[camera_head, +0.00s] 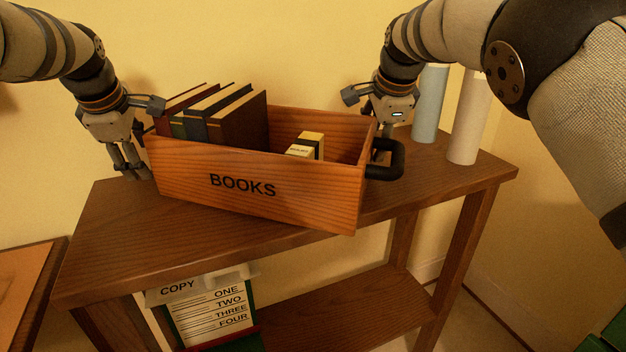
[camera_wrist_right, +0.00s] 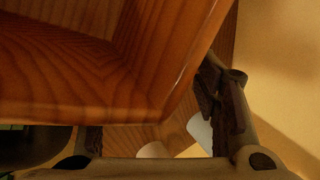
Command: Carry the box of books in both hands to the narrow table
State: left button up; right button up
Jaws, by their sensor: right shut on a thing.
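The wooden box of books (camera_head: 245,180), marked BOOKS, shows over the narrow table (camera_head: 110,230), skewed to its front edge. Its lower right front corner reaches past that edge in the picture. I cannot tell whether its bottom touches the tabletop. Several upright books (camera_head: 240,118) stand at its left end, and a small yellow box lies inside. My left gripper (camera_head: 128,158) points down beside the left end; its hold is unclear. My right gripper (camera_head: 388,122) is shut at the right end by the black handle (camera_head: 396,158). The right wrist view shows the box's wood (camera_wrist_right: 90,80) close above its fingers.
Two cylinders, one grey-blue (camera_head: 430,105) and one cream (camera_head: 468,120), stand on the table at right, close to my right arm. A lower shelf (camera_head: 340,305) holds a COPY sign (camera_head: 212,305). Another wooden surface (camera_head: 25,290) is at lower left. A yellow wall is behind.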

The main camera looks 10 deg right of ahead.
pick_arm(q)
jog(key=shift+d, duration=0.25)
pick_arm(e)
jog(key=shift+w+a+r+y, duration=0.1)
jog(key=shift+a+r+y, duration=0.1)
jog(key=shift+a+y, duration=0.15)
pick_arm(q)
jog(key=shift+o, duration=1.3)
jog(key=a, duration=0.4)
jog(key=shift+s, duration=0.25)
pick_arm(e)
jog(key=d, duration=0.4)
jog(key=shift+s, duration=0.2)
pick_arm(q)
jog(key=shift+o, duration=1.1)
jog(key=shift+a+f, duration=0.15)
jog(key=shift+a, duration=0.2)
pick_arm(e)
jog(key=shift+d+f, duration=0.2)
jog(key=shift+d, duration=0.05)
jog(key=o, duration=0.5)
